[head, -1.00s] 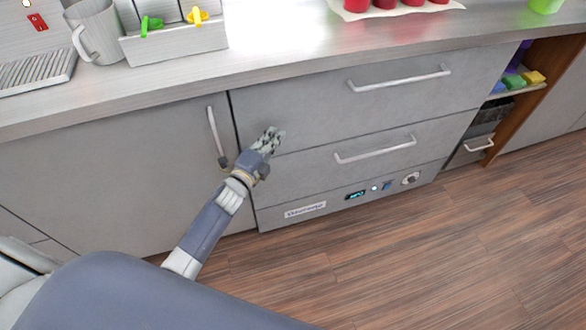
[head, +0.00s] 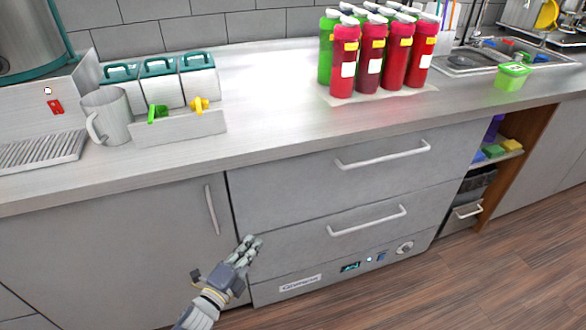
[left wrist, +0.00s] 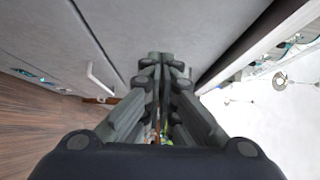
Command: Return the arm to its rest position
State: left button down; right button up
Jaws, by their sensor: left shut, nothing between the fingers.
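My left gripper (head: 250,243) is low in front of the grey cabinet fronts, below the counter edge, near the seam between the left door and the drawers. Its fingers are together and hold nothing. In the left wrist view the fingers (left wrist: 160,62) meet at the centre, pointing along the cabinet front. The lower part of my left arm runs out of the bottom of the head view. My right gripper is not in view.
The counter (head: 270,120) holds a grey mug (head: 112,118), a bin with green and yellow scoops (head: 180,127), and several red bottles (head: 372,60). Drawer handles (head: 385,155) and a door handle (head: 211,210) stick out. Wood floor (head: 460,290) is free at right.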

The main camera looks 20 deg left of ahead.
pick_arm(q)
jog(key=s+f+n+g+y+p, duration=0.1)
jog(key=s+f+n+g, duration=0.5)
jog(key=f, duration=0.7)
jog(key=s+f+n+g+y, duration=0.1)
jog(key=s+f+n+g, duration=0.15)
jog(key=s+f, duration=0.8)
jog(key=s+d+f+n+g, duration=0.1)
jog(key=s+f+n+g, duration=0.3)
jog(key=s+f, duration=0.4)
jog(key=s+d+f+n+g+p, duration=0.1)
jog(key=s+f+n+g, duration=0.3)
jog(key=s+f, duration=0.5)
jog(key=s+d+n, duration=0.1)
jog(key=s, duration=0.9)
jog(key=shift+y, duration=0.4)
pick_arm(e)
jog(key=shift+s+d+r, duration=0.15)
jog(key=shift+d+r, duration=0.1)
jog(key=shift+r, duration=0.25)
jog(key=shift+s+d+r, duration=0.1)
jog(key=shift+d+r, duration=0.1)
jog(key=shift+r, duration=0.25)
